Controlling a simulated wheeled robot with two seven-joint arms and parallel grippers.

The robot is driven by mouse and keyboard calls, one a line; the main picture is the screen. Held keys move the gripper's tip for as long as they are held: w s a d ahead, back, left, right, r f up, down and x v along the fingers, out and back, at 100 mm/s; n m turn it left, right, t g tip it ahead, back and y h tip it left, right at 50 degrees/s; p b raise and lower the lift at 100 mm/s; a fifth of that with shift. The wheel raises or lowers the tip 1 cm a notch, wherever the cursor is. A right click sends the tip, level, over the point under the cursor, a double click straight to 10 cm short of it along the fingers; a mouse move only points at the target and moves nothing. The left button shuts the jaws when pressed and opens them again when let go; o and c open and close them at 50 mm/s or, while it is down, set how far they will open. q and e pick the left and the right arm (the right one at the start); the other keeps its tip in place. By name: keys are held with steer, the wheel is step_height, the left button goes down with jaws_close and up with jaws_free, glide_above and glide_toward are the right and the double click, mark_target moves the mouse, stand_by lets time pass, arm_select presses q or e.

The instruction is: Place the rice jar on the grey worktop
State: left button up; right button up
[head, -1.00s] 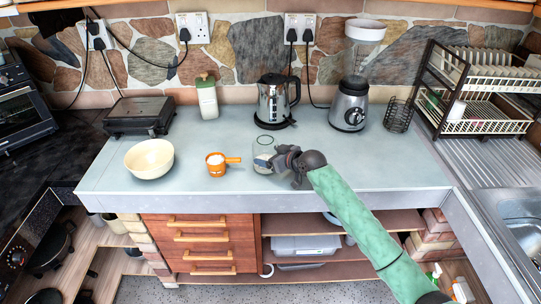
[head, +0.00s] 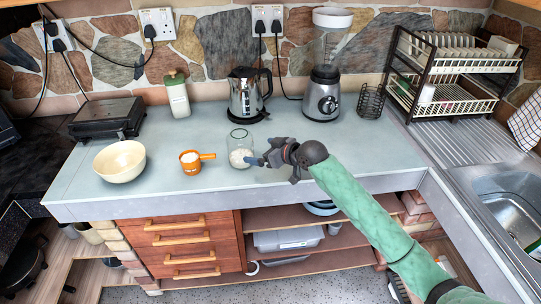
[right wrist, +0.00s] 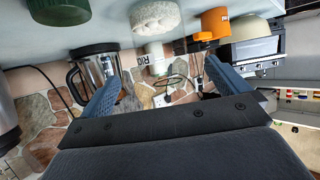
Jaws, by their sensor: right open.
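The rice jar (head: 240,152) is a clear glass jar with white grains in its lower part. It stands upright on the grey worktop (head: 215,118), near the front edge. In the right wrist view, which is upside down, the jar's pale grains (right wrist: 155,14) show at the top, beyond my fingertips. My right gripper (head: 256,161) is just right of the jar in the head view. Its two blue fingers (right wrist: 163,88) are spread with nothing between them. My left gripper is not in view.
An orange cup (head: 190,163) and a cream bowl (head: 120,163) stand left of the jar. A white canister (head: 178,97), kettle (head: 245,98) and blender (head: 322,98) stand behind. A dark green round thing (right wrist: 60,11) shows in the wrist view.

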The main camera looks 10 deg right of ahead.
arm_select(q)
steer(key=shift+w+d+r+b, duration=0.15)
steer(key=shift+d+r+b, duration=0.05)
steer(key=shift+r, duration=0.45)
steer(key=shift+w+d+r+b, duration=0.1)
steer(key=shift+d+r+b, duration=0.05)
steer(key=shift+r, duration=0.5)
arm_select(e)
steer(key=shift+v, duration=1.75)
steer(key=s+f+m+g+h, duration=0.1)
steer(key=s+f+h, duration=0.1)
steer(key=s+f, duration=0.7)
steer(key=s+d+f+m+g+h, duration=0.2)
steer(key=s+d+f, duration=0.2)
steer(key=s, duration=0.7)
steer(key=s+d+f+m+g+h, duration=0.1)
steer(key=s+d+f+m+h, duration=0.2)
steer(key=s, duration=0.8)
steer(key=s+d+f+m+g+h, duration=0.15)
steer(key=s+d+f, duration=0.35)
steer(key=s, duration=0.6)
step_height(320, 180, down, 24)
steer(key=w+a+g, duration=0.1)
steer(key=a+g, duration=0.1)
steer(key=s+f, duration=0.3)
steer(key=f, duration=0.7)
steer(key=s+f, duration=0.3)
steer(key=f, duration=0.7)
steer(key=shift+a+n, duration=0.4)
steer(key=shift+n, duration=0.05)
